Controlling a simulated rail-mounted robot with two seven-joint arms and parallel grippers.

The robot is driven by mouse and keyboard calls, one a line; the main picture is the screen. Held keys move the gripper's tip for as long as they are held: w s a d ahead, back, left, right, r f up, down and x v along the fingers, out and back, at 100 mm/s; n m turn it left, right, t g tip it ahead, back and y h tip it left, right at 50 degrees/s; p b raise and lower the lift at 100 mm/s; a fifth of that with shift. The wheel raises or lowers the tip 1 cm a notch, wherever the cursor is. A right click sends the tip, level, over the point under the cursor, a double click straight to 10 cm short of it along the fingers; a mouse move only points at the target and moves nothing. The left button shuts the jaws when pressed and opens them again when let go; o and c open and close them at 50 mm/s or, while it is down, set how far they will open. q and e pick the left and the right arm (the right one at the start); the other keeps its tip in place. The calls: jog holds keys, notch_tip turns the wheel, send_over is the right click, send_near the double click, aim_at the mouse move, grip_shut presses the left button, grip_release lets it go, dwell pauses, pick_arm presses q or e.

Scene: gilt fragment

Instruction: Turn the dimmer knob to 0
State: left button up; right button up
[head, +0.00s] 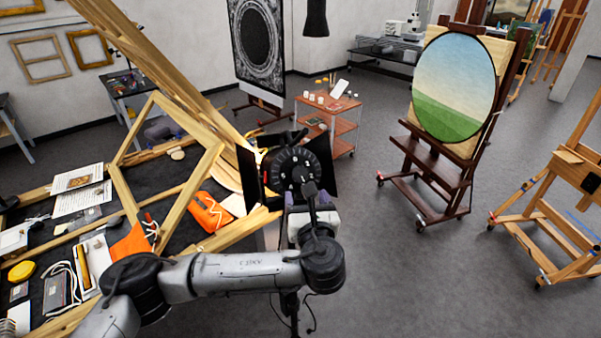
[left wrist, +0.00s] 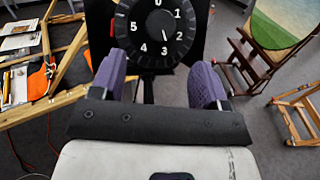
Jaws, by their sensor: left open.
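The dimmer knob (head: 292,168) is a round black dial with white numerals, on the back of a black studio lamp with flaps (head: 248,178). In the left wrist view the knob (left wrist: 155,30) is at the top centre, cut off by the frame. Its 0 is at the top and its 3 near the bottom, with a white mark by the 3. My left gripper (left wrist: 158,82) has its two purple fingers apart, with nothing between them. The fingers are just below the dial in this view; I cannot tell whether they touch it. In the head view my left gripper (head: 309,200) is just below the knob.
A cluttered workbench (head: 20,195) with wooden stretcher bars and an orange cloth (head: 208,213) is at the left. A small trolley (head: 343,125) stands behind the lamp. An easel with an oval landscape (head: 455,88) stands at the right. The floor between is clear.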

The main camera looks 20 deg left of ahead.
aim_at(300, 177)
pick_arm(q)
jog(key=p+x, duration=0.2)
jog(key=x, duration=0.6)
jog(key=shift+w+a+p, duration=0.1)
jog(key=shift+w+p, duration=0.1)
jog(key=shift+p, duration=0.1)
jog(key=shift+f, duration=0.1)
jog(key=c, duration=0.9)
